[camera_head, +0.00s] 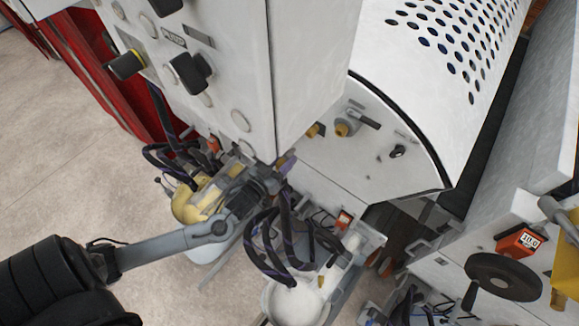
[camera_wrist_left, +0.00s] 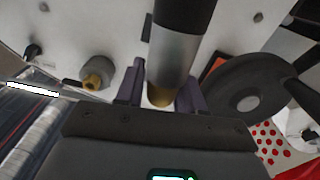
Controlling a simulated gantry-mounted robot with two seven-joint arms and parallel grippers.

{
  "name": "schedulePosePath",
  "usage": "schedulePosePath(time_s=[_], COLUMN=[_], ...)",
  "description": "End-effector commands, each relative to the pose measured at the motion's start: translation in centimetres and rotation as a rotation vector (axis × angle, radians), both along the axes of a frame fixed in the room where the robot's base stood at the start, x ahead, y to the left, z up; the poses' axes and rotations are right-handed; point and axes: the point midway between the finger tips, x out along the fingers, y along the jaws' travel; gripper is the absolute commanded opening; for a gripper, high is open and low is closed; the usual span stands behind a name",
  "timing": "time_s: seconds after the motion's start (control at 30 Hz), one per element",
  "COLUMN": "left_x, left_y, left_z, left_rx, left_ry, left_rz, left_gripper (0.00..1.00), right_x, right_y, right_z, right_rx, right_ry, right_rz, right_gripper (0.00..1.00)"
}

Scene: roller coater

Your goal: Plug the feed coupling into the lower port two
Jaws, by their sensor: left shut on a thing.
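My left gripper (camera_head: 284,164) reaches in from the left beside the white cabinet, near the machine's pale end panel. In the left wrist view its purple fingers (camera_wrist_left: 161,92) are shut around a silver coupling (camera_wrist_left: 174,65) with a black upper part and a brass lower end. In the head view the coupling cannot be made out clearly. A grey valve fitting with a brass nut (camera_head: 345,128) sits on the end panel; it also shows in the left wrist view (camera_wrist_left: 97,74), apart from the coupling. Port numbers cannot be read. My right gripper is out of view.
A white control cabinet (camera_head: 235,80) stands close above the gripper. Dark looped hoses (camera_head: 272,245) hang below it. A perforated white cover (camera_head: 440,50) and a black handwheel (camera_head: 503,277) are to the right. Open floor (camera_head: 70,170) lies left.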

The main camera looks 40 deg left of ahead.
Motion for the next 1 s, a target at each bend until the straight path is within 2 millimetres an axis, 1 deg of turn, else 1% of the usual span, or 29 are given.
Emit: schedulePosePath(time_s=[0.27,0.43,0.5,1.0], left_x=[0.0,0.0,0.4,4.5], left_y=[-0.1,-0.1,-0.1,0.3], left_z=[0.1,0.3,0.0,0.1], left_rx=[-0.001,-0.002,-0.001,0.000], left_ry=[-0.002,-0.002,-0.003,-0.005], left_rz=[0.000,0.000,-0.001,0.001], left_gripper=[0.00,0.00,0.00,0.00], right_x=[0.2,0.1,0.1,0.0], right_y=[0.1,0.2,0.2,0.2], right_z=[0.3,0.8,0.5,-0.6], right_rx=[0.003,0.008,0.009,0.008], right_ry=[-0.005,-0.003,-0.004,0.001], right_rz=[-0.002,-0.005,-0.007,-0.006], right_gripper=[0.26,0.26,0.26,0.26])
